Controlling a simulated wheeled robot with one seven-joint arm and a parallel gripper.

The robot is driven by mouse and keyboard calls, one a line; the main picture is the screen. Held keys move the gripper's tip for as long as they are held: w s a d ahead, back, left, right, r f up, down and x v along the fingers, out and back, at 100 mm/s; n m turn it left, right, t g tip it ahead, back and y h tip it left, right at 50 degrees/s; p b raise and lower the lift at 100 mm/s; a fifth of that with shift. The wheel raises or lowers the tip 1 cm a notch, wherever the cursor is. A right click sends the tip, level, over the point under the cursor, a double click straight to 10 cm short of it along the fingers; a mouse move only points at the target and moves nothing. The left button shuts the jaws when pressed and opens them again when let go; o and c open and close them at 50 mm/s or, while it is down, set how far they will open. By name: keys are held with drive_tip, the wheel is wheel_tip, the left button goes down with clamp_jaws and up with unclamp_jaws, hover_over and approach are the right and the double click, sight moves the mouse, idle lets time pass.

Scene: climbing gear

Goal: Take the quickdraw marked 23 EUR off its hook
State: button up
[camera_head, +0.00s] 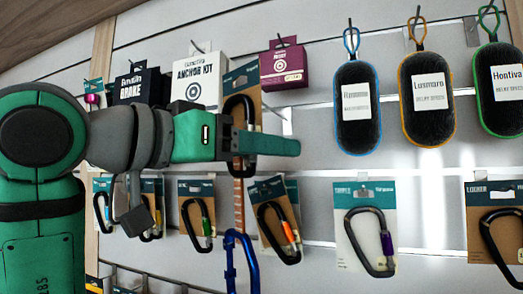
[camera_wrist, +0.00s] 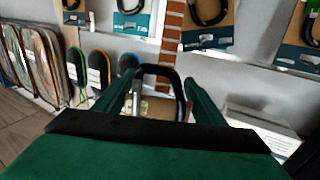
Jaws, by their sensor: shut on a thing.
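My gripper (camera_head: 252,143) is shut on the black upper carabiner of a quickdraw, in front of the panel wall. In the wrist view, which looks upside down, this black carabiner (camera_wrist: 180,92) stands between the two green fingers. A brown patterned sling (camera_head: 238,200) hangs below it, with a blue carabiner (camera_head: 241,258) at its lower end. The sling also shows in the wrist view (camera_wrist: 169,45). A brown card with a teal top (camera_head: 245,74) is behind the upper carabiner. No price is legible, and I cannot tell whether the quickdraw is still on a hook.
Carded carabiners (camera_head: 274,216) hang close on both sides of the sling. Boxes, including a white one (camera_head: 197,84) and a maroon one (camera_head: 284,66), hang above. Several dark oval pouches (camera_head: 357,100) hang at right. Bare wall shows between the maroon box and the pouches.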

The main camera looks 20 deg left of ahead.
drive_tip(key=shift+s, duration=0.75)
idle(0.3)
